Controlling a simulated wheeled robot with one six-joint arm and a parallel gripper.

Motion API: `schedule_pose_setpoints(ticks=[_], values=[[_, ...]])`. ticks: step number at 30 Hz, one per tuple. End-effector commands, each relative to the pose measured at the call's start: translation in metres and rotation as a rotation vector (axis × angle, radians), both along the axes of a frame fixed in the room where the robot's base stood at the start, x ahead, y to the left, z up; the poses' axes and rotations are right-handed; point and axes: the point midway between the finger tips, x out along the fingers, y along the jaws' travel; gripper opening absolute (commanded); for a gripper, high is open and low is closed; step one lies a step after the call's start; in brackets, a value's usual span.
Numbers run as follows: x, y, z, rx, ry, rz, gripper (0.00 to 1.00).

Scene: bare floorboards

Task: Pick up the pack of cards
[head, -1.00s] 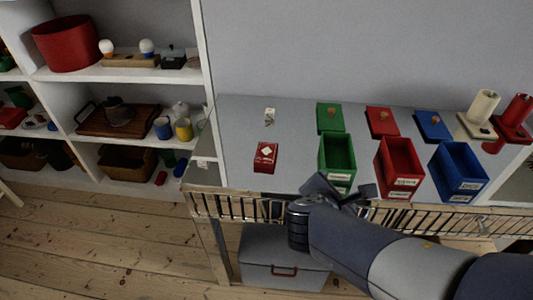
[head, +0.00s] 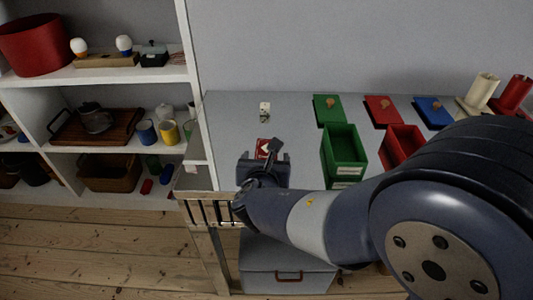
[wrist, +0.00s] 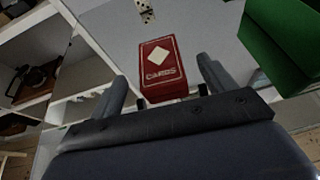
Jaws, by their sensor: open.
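The pack of cards (wrist: 160,70) is a red box with a white diamond and the word CARDS. It lies on the grey table top, and in the head view the pack (head: 264,145) is partly hidden behind my gripper. My gripper (head: 266,160) is at the table's front edge, just in front of the pack. In the wrist view my gripper (wrist: 162,85) is open, with a finger on either side of the near end of the pack. I cannot tell whether either finger touches it.
A green open box (head: 344,150) and a red open box (head: 401,142) stand to the right of the pack. Lids lie behind them. A small domino (head: 265,108) stands behind the pack. A slatted rail (head: 209,212) runs along the table front. A white shelf unit (head: 190,75) stands left.

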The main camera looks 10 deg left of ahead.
Motion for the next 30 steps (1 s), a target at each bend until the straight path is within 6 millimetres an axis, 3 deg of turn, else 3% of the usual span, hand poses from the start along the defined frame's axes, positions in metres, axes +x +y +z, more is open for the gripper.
schedule_pose_setpoints(ticks=[7, 16, 30], values=[[0.032, 0.006, -0.014, -0.001, 0.002, -0.003, 0.78], [0.037, 0.008, -0.015, 0.000, 0.001, -0.001, 0.78], [0.036, 0.008, -0.015, 0.000, 0.001, -0.001, 0.40]])
